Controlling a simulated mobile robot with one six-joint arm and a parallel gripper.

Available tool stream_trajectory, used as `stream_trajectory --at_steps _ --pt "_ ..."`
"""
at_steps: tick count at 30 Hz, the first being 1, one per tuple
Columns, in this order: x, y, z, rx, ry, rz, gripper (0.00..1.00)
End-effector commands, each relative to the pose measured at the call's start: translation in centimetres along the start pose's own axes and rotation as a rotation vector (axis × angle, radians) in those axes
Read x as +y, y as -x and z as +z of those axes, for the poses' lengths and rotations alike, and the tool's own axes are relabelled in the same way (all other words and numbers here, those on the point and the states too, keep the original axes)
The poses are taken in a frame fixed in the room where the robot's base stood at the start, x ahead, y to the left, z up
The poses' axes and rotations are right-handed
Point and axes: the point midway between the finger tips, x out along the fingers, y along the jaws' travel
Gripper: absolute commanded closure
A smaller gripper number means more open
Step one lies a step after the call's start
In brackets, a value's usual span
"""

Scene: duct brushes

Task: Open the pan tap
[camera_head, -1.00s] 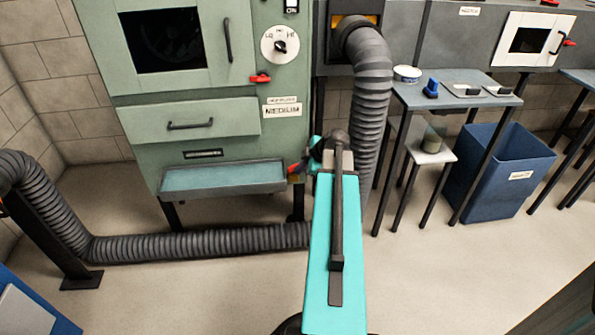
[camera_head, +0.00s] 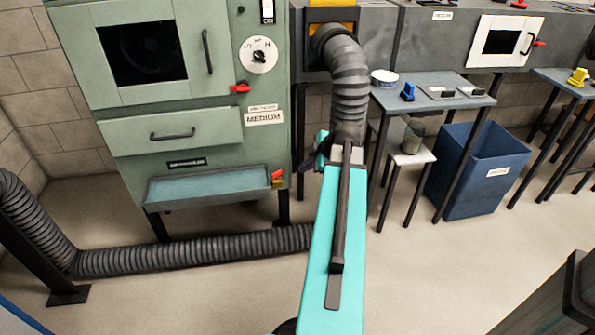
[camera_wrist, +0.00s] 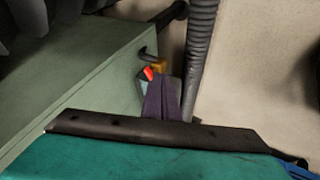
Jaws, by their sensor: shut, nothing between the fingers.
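The pan tap (camera_head: 277,179), with a red handle and a yellow body, sits at the right end of the pan (camera_head: 205,192) under the green cabinet. In the wrist view the tap (camera_wrist: 158,66) shows just beyond the fingertips. My gripper (camera_head: 313,163) is right of the tap in the head view, mostly hidden by my teal arm. In the wrist view my gripper (camera_wrist: 160,95) is shut and empty, with its tips close to the red handle. I cannot tell whether they touch.
A grey ribbed duct (camera_head: 349,85) hangs just behind my arm, and another ribbed duct (camera_head: 190,254) runs low under the pan. A blue bin (camera_head: 476,175) and a small table (camera_head: 432,95) stand to the right. The floor in front is clear.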

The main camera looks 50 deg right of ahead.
Motion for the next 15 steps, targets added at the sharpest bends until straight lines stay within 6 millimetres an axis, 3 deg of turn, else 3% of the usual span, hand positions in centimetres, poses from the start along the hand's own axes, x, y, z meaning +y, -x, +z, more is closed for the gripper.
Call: stream_trajectory --at_steps 4,15 --pt "0.33 1.08 0.18 0.000 -0.001 0.000 1.00" --pt "0.35 1.24 0.19 0.001 0.000 -0.001 0.98"
